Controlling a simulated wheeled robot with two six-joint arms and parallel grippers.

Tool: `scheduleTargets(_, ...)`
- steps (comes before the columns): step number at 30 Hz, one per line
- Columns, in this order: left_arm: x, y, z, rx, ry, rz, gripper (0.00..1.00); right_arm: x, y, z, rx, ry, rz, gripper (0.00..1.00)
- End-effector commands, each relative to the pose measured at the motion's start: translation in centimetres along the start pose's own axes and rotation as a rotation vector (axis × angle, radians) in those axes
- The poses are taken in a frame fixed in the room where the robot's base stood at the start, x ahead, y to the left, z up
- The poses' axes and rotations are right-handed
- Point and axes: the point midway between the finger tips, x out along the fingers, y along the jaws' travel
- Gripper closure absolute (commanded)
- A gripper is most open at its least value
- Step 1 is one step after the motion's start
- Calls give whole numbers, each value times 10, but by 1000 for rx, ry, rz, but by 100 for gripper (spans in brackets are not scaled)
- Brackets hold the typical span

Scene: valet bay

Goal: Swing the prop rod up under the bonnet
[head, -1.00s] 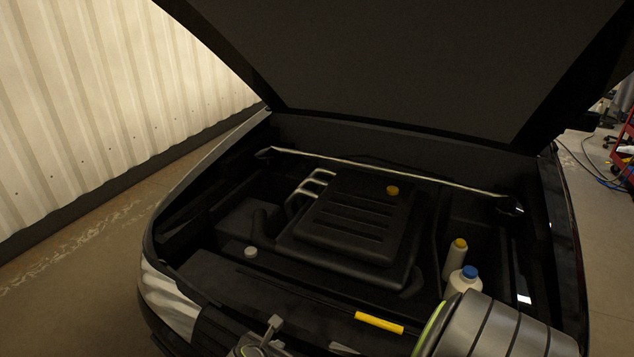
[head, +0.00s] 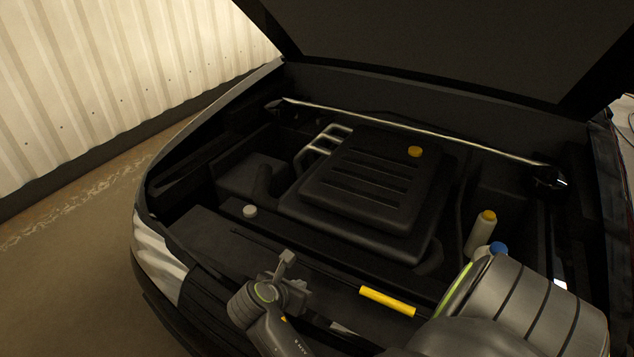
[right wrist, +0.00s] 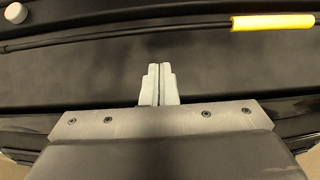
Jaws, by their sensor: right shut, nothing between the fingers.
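The prop rod (right wrist: 130,39) is a thin dark rod lying along the front of the engine bay, with a yellow sleeve (head: 387,300) near its right part. The yellow sleeve also shows at the upper right in the right wrist view (right wrist: 272,22). The raised black bonnet (head: 460,40) spans the top of the head view. My right gripper (head: 287,258) is shut and empty over the bay's front panel, left of the yellow sleeve. In the right wrist view its closed fingertips (right wrist: 160,70) point towards the bare rod and appear short of it. My left gripper is out of view.
A black engine cover (head: 365,185) with a yellow cap (head: 415,151) fills the middle of the bay. A silver bar (head: 420,133) crosses behind it. A yellow-capped bottle (head: 481,232) and a blue-capped bottle (head: 497,249) stand at right. A corrugated wall (head: 110,80) is at left.

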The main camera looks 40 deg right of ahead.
Motion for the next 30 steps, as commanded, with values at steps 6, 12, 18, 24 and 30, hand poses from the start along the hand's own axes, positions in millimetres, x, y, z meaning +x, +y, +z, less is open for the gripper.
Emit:
scheduleTargets(6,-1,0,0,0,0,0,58,0,0,1,1,0,0,100)
scheduleTargets(12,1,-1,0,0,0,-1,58,6,0,1,0,-3,0,100)
scheduleTargets(18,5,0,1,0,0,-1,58,35,-1,1,-3,-5,-3,100)
scheduleTargets(24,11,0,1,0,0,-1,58,71,0,1,-2,-4,-2,100)
scheduleTargets(30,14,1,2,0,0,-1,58,94,0,0,-1,-1,0,100)
